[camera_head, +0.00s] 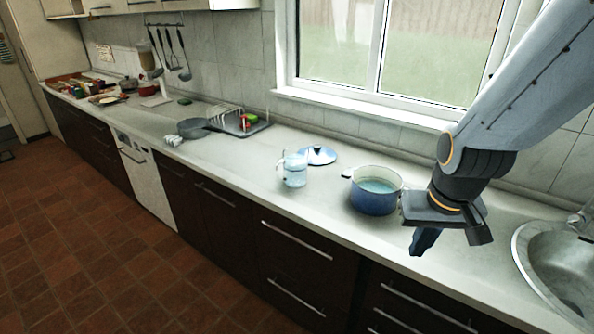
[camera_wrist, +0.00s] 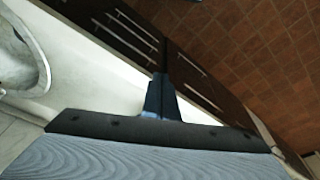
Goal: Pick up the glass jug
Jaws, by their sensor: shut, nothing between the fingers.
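The glass jug (camera_head: 295,170) is clear and bluish and stands upright on the white countertop (camera_head: 240,180), left of a blue enamel pot (camera_head: 375,192). My gripper (camera_head: 424,243) is shut and empty, pointing down near the counter's front edge, to the right of the pot and well apart from the jug. In the wrist view my shut fingers (camera_wrist: 160,98) show over the counter edge and dark drawer fronts. The jug does not show in the wrist view.
A blue lid (camera_head: 318,155) lies behind the jug. The pot stands between my gripper and the jug. A steel sink (camera_head: 560,262) is at the right. A pan (camera_head: 193,128) and a dish rack (camera_head: 240,121) stand farther left.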

